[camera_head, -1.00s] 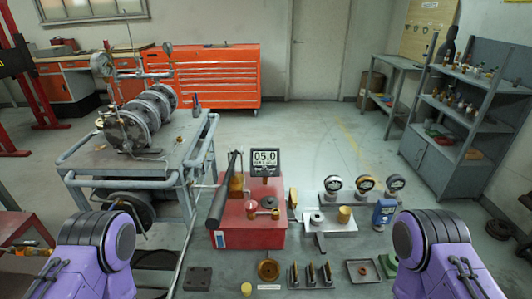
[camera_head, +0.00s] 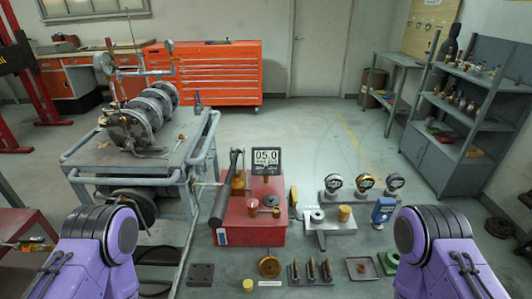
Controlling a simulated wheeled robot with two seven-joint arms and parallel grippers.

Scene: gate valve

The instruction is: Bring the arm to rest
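My two purple arms show at the lower left and lower right of the head view, both drawn back at the sides. Neither gripper is in the picture, so what they hold cannot be seen. Between the arms stands a red test unit (camera_head: 252,233) with a black lever handle (camera_head: 221,202) and a display (camera_head: 266,160) reading 05.0. Neither visible arm part touches it.
A brass disc (camera_head: 269,267), dark plate (camera_head: 200,275) and tray (camera_head: 361,269) lie in front. A valve assembly (camera_head: 140,115) sits on a cart (camera_head: 185,160).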

